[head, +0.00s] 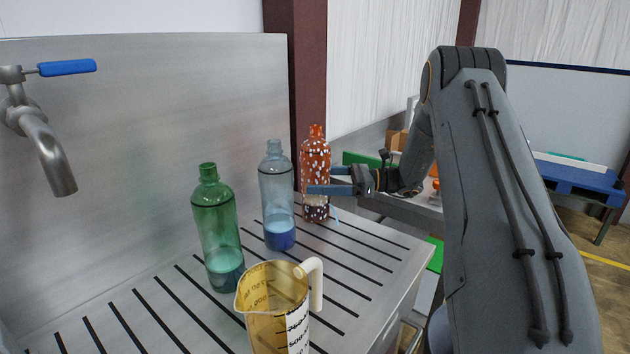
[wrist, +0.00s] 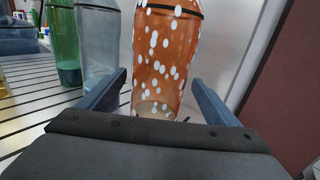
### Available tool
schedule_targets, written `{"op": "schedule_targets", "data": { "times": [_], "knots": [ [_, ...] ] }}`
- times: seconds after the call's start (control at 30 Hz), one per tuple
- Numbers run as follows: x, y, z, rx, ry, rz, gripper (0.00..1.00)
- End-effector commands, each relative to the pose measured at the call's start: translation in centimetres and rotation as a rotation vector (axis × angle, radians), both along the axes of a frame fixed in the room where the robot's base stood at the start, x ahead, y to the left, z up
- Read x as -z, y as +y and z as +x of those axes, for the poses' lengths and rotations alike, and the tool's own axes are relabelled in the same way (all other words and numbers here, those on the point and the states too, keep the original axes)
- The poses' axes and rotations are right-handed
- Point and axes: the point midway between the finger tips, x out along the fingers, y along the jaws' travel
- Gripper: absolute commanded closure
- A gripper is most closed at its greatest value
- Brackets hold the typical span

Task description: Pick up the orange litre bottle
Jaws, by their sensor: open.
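The orange litre bottle (head: 316,160) with white spots stands upright at the far right end of the slatted steel counter. My gripper (head: 327,181) is open at the bottle's side in the head view, with one blue finger across its lower body. In the wrist view the orange bottle (wrist: 162,55) is ahead between the two open fingers of my gripper (wrist: 160,88), with space visible on both sides. Whether the fingertips reach around it is hard to tell.
A clear blue-tinted bottle (head: 275,190) stands just left of the orange one, and a green bottle (head: 217,225) is nearer. An amber measuring jug (head: 275,300) is at the front. A tap (head: 45,150) hangs at left, and a steel backsplash (head: 150,120) runs behind.

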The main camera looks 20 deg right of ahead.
Motion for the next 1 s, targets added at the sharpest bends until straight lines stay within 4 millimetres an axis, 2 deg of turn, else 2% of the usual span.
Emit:
{"op": "schedule_targets", "data": {
  "times": [0.33, 0.6, 0.9, 0.93, 1.0],
  "knots": [
    [-0.2, 4.5, 0.9, -0.006, 0.001, -0.001, 0.15],
    [0.0, 5.0, 1.1, -0.005, 0.0, -0.001, 0.15],
    [0.0, 5.0, 1.1, -0.005, 0.0, -0.001, 0.66],
    [0.0, 5.0, 1.1, -0.005, 0.0, -0.001, 0.71],
    [-0.1, 5.0, 1.2, -0.005, -0.001, 0.0, 0.71]
  ]
}}
